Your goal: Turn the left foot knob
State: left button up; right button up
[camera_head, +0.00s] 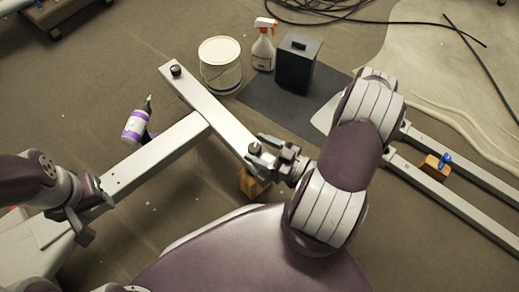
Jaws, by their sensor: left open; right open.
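A pale grey T-shaped frame lies on the floor, with a crossbar (215,108) running from upper left to centre. A dark round foot knob (176,70) sits on the crossbar's far left end. A second dark foot knob (255,148) sits at its near right end. My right gripper (261,153) is open at this near knob, with its fingers close around or beside it; contact cannot be told. My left gripper (78,222) is open at the lower left, over or beside the frame's long beam (155,155), away from both knobs.
A white bucket (220,67), a spray bottle (263,46) and a black bin (298,64) stand behind the crossbar. A wooden block (252,184) is under the near end. Two rails (450,190) lie right.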

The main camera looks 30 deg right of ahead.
jog(key=shift+w+a, duration=0.1)
jog(key=shift+w, duration=0.05)
jog(key=c, duration=1.1)
jog(key=shift+o, duration=0.2)
jog(key=shift+n+y, duration=0.3)
jog(key=shift+y, duration=0.1)
